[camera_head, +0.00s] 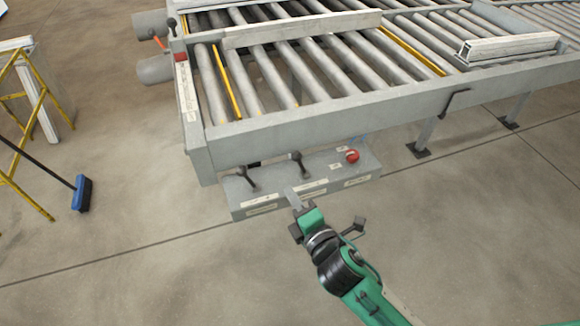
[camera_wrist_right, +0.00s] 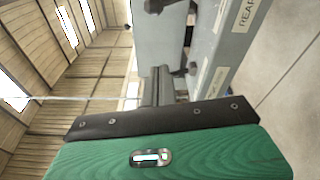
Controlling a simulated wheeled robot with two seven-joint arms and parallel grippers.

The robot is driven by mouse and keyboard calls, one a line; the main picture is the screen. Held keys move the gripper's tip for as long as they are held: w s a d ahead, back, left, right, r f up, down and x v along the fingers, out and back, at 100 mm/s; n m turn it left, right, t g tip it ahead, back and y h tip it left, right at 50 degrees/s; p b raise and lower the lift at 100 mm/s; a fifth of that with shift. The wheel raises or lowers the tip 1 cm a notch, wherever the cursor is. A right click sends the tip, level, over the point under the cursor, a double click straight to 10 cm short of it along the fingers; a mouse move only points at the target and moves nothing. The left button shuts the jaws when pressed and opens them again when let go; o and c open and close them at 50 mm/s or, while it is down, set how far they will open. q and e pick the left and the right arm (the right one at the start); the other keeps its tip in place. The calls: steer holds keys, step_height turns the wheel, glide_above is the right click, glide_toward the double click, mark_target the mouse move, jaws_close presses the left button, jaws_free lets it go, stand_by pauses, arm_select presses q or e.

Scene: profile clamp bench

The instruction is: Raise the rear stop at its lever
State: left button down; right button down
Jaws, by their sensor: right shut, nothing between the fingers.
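A grey control box (camera_head: 305,182) stands low at the front of the roller bench, with two dark levers on top, a left lever (camera_head: 247,178) and a middle lever (camera_head: 298,163). I cannot read in the head view which is the rear stop's. The right wrist view shows one lever (camera_wrist_right: 186,70) beyond my fingers and another (camera_wrist_right: 155,6) at the top edge. A label (camera_wrist_right: 248,14) there reads "REAR". My right gripper (camera_head: 291,194) is shut and empty at the box's front edge, just short of the middle lever. Its grey fingers (camera_wrist_right: 157,85) also show in the wrist view. My left gripper is out of view.
A red button (camera_head: 352,156) sits at the box's right end. The bench frame (camera_head: 340,110) overhangs behind the levers, with a long profile (camera_head: 300,29) across its rollers. A yellow ladder (camera_head: 35,100) and a blue broom (camera_head: 82,193) stand left. Floor in front is clear.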

mark_target(300, 165)
steer(key=p+x, duration=0.2)
steer(key=x, duration=0.8)
steer(key=shift+w+a, duration=0.1)
steer(key=shift+w, duration=0.1)
steer(key=d, duration=0.1)
steer(key=d+p, duration=0.1)
steer(key=d, duration=0.1)
steer(key=shift+d+r+p, duration=0.3)
steer(key=shift+p, duration=0.1)
steer(key=shift+d, duration=0.3)
steer(key=shift+a, duration=0.1)
